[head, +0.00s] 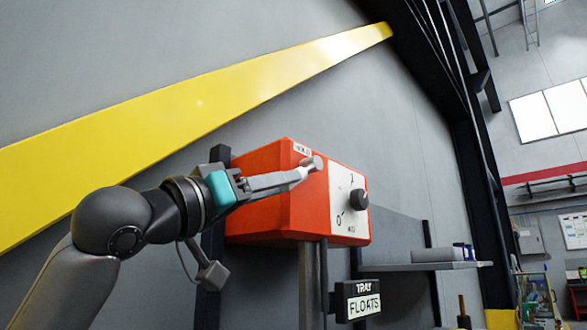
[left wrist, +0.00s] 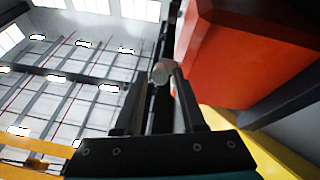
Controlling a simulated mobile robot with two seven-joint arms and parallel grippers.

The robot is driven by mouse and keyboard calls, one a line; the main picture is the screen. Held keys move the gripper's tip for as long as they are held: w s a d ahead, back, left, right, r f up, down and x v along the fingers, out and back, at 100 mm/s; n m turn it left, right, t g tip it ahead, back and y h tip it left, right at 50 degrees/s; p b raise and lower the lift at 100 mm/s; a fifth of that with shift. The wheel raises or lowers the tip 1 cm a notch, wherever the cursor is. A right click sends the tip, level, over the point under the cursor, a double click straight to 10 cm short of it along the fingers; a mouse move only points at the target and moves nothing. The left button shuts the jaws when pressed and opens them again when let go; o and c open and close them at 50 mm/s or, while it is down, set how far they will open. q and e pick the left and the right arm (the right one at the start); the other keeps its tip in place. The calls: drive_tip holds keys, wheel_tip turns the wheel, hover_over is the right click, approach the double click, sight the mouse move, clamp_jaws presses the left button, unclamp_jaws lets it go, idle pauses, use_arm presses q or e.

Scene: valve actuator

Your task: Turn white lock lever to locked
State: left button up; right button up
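An orange-red valve actuator box (head: 275,195) stands on a grey post against the wall. Its white front panel (head: 341,212) bears a black round knob (head: 358,200). A pale grey-white lever end (head: 312,163) sticks out near the box's upper front corner. My left gripper (head: 301,173) reaches across the box from the left, its tips at this lever end. In the left wrist view, the two fingers (left wrist: 160,85) stand apart with the round lever end (left wrist: 160,73) between their tips. I cannot tell whether either finger touches it. The right gripper is not in view.
A thick yellow beam (head: 190,100) runs along the grey wall above the box. A sign (head: 361,299) reading TRAY FLOATS hangs below the box, right of the post. A shelf (head: 400,267) juts out to the right.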

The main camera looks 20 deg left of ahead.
use_arm(q)
drive_tip(key=shift+p+x, duration=0.4)
drive_tip(key=shift+x, duration=1.5)
clamp_jaws()
